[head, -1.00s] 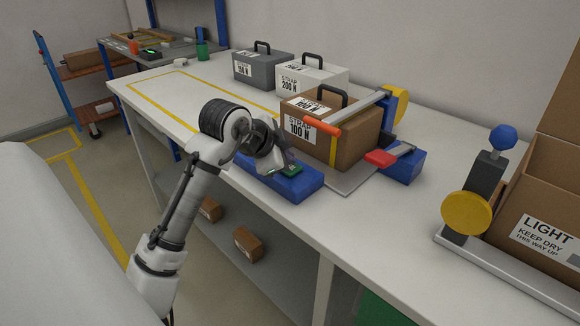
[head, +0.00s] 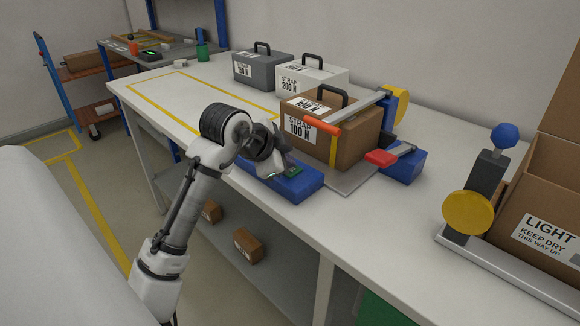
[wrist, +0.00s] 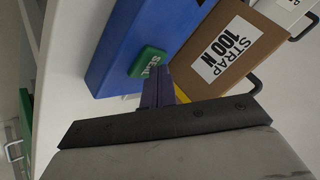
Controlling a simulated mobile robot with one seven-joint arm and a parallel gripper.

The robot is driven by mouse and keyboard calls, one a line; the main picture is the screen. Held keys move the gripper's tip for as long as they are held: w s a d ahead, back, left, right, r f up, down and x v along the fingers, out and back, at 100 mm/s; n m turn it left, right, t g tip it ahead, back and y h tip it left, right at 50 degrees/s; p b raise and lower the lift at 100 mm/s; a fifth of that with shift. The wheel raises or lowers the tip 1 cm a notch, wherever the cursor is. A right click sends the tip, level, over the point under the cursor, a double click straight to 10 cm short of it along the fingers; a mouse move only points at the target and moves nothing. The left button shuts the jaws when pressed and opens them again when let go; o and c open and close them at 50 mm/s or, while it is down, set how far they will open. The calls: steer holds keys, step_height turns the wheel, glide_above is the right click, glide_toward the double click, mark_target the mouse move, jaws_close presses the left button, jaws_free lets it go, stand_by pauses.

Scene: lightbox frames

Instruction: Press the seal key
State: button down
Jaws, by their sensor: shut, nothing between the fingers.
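The seal key is a green block (wrist: 151,61) with a white label reading SEAL, on a blue base (wrist: 140,30) in the wrist view. In the head view the green key (head: 294,172) shows in part beside my fingers, on the blue base (head: 297,190) at the bench's front edge. My gripper (wrist: 158,80) is shut and empty. Its dark fingertips are right beside the key in the wrist view, on the side towards the carton. I cannot tell whether they touch it. My gripper (head: 284,160) hides part of the base in the head view.
A brown carton (head: 350,146) marked STRAP 100 N stands behind the base, under an orange-handled bar (head: 322,126). A red-handled blue block (head: 400,165) is to its right. White (head: 312,78) and grey (head: 262,69) cases stand behind.

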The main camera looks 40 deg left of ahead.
steer(key=shift+r+p, duration=0.65)
steer(key=shift+r, duration=0.25)
steer(key=shift+r+p, duration=1.8)
steer(key=shift+r, duration=0.65)
